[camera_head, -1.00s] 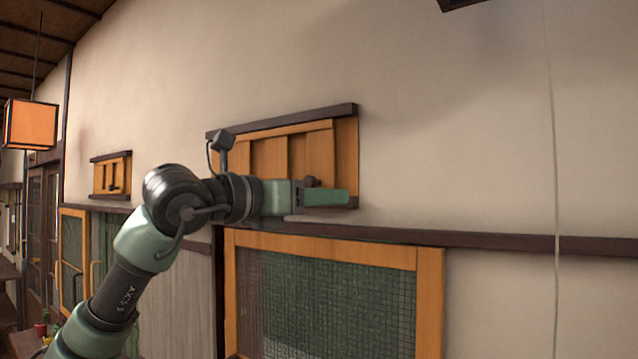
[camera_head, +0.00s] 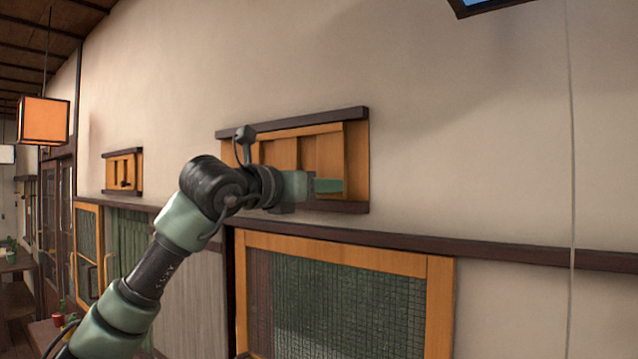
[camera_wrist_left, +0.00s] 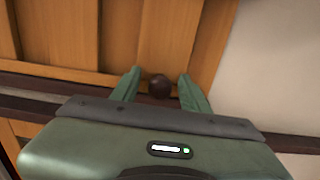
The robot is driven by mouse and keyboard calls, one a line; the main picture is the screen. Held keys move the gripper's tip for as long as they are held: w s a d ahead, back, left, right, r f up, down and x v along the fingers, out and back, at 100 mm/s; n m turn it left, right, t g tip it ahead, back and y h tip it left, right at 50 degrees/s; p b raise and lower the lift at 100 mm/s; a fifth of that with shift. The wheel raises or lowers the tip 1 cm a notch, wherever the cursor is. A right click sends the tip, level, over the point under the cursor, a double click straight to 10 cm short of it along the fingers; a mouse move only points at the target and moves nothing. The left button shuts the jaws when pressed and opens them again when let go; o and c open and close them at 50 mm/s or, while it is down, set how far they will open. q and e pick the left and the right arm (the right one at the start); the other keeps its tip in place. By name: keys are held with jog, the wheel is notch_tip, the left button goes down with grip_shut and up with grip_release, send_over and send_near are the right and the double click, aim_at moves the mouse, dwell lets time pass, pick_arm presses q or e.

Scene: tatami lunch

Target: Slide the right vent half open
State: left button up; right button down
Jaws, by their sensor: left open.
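The right vent (camera_head: 356,160) is a wooden slatted panel in a dark-railed frame, high on the wall in the head view. Its wooden slats also fill the top of the left wrist view (camera_wrist_left: 165,35). A round dark knob (camera_wrist_left: 160,86) shows there, between the two green fingers of my left gripper (camera_wrist_left: 158,74), with gaps visible on both sides. In the head view my left gripper (camera_head: 328,185) is in front of the vent's lower right part and hides the knob. The gripper is open. My right gripper is not in view.
A smaller left vent (camera_head: 123,157) with a dark knob is farther along the wall. A dark rail (camera_head: 500,250) runs below the vents, above a mesh-filled wooden frame (camera_head: 440,300). An orange lantern (camera_head: 43,121) hangs at the left. The plaster to the right is bare.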

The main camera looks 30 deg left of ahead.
pick_arm(q)
grip_shut()
dwell(1.4)
